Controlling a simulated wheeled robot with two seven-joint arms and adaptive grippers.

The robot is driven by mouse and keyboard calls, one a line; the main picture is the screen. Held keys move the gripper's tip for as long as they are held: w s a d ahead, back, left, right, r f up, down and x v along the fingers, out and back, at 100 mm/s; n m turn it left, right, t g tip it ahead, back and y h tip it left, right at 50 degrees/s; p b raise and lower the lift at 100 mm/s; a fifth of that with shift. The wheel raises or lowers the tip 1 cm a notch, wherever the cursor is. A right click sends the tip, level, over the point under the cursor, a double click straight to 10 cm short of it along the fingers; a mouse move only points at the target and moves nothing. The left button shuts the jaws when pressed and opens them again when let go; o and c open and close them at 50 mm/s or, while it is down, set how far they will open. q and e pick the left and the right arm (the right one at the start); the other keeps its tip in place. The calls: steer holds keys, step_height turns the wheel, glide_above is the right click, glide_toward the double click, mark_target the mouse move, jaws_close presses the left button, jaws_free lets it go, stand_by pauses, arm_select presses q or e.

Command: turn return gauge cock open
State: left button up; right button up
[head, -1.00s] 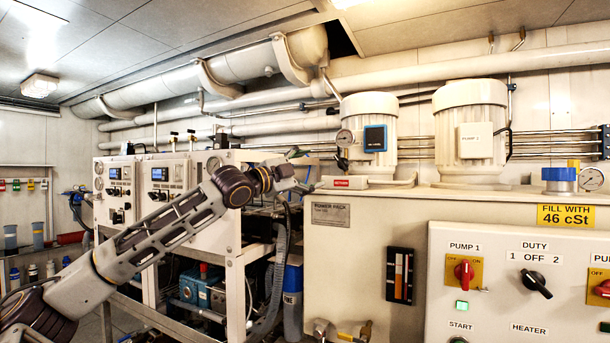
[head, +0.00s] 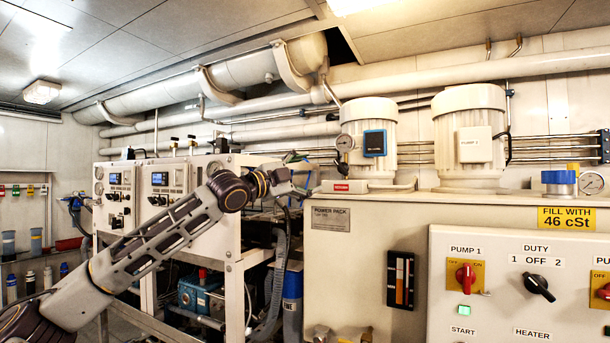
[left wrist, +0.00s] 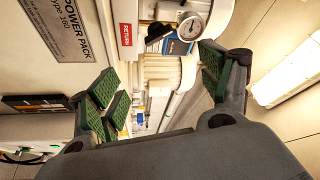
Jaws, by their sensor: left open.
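The return gauge (head: 344,142) is a small round white dial at the left end of the power pack's top, above a red RETURN label (head: 341,186). In the left wrist view the gauge (left wrist: 190,27) is at the upper middle, with the red label (left wrist: 126,35) left of it. A black lever-like part (left wrist: 158,33) shows between them; I cannot tell how the cock is set. My left gripper (head: 303,173) is open, left of the gauge and apart from it. Its green-padded fingers (left wrist: 160,82) spread with nothing between them. My right gripper is not in view.
The power pack cabinet (head: 365,245) stands below the gauge, with two white pump motors (head: 468,135) on top. A control panel (head: 500,307) with red and black knobs is at the right. White equipment racks (head: 205,230) stand behind my left arm.

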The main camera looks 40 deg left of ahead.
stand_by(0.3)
arm_select(q)
steer(key=shift+s+a, duration=0.15)
steer(key=shift+s, duration=0.55)
steer(key=shift+s+f, duration=0.2)
steer(key=shift+s, duration=0.5)
steer(key=v, duration=0.9)
stand_by(0.5)
steer(key=shift+a, duration=0.1)
steer(key=shift+c, duration=0.3)
